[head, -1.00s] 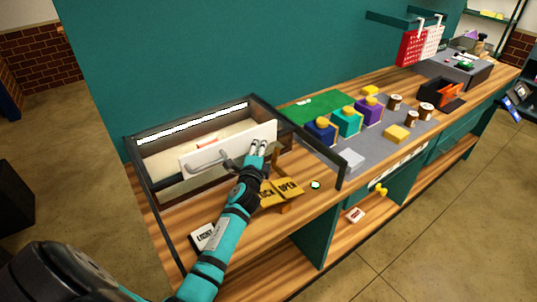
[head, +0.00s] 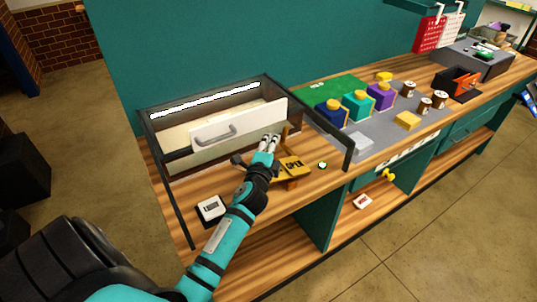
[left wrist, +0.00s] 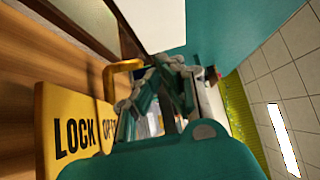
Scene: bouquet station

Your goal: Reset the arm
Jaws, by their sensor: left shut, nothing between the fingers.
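My left arm reaches in from the bottom of the head view. Its gripper (head: 269,143) is shut and empty, at the right end of a white panel (head: 255,122) with a grey handle (head: 215,135). I cannot tell whether the fingertips touch the panel. My right gripper is not in view.
A dark-framed case (head: 205,98) surrounds the panel. A small white device (head: 211,209) lies on the wooden counter in front. Blue, teal and purple blocks (head: 359,105) stand on a grey mat to the right. The counter front between device and sign is mostly clear.

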